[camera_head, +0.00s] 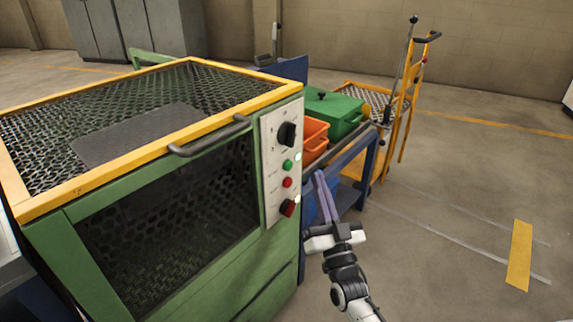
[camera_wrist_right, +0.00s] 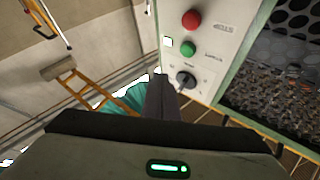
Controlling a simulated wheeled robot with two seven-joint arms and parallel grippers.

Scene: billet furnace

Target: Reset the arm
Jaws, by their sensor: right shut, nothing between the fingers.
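My right gripper (camera_head: 325,190) is shut and empty, its fingers pointing up beside the right side of the furnace's control panel. It also shows in the right wrist view (camera_wrist_right: 162,90), with its fingers together near the panel. The green furnace (camera_head: 180,175) with a yellow-edged mesh top fills the left of the head view. Its panel (camera_head: 270,195) carries a black knob (camera_head: 287,134), a green button (camera_head: 287,165), a red button (camera_head: 287,182) and a red knob (camera_head: 289,207). The furnace door is closed. My left gripper is not in view.
Behind my right gripper stands a blue bench (camera_head: 366,175) with an orange bin (camera_head: 313,138) and a green box (camera_head: 335,112). A yellow cart (camera_head: 402,110) stands further back. Grey cabinets (camera_head: 130,28) line the back left. The floor at the right is open.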

